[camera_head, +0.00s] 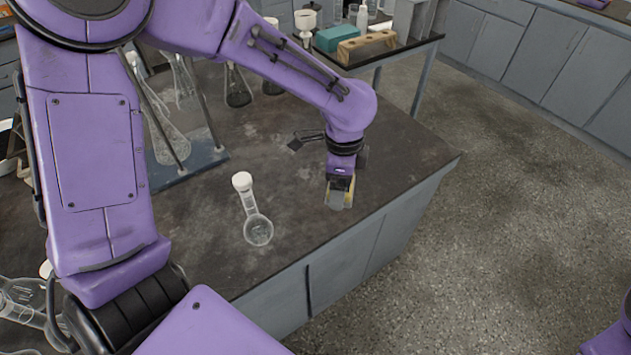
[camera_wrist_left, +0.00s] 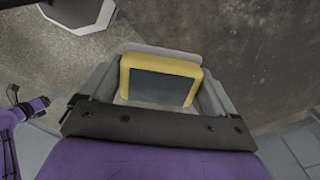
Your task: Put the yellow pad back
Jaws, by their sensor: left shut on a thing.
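The yellow pad (camera_wrist_left: 160,67) has a yellow rim around a dark grey face. It sits between the fingers of my left gripper (camera_wrist_left: 158,88), which is shut on it. In the head view, my left gripper (camera_head: 340,192) points down near the right front edge of the dark bench, with a thin yellow edge of the pad (camera_head: 349,193) showing at the fingers. I cannot tell whether the pad touches the bench top.
A clear flask with a white cap (camera_head: 258,230) is on the bench (camera_head: 310,225), left of my left gripper. A blue-based stand (camera_head: 205,163) and several flasks are farther back. Bare bench lies around the gripper; open floor (camera_head: 500,220) is to the right.

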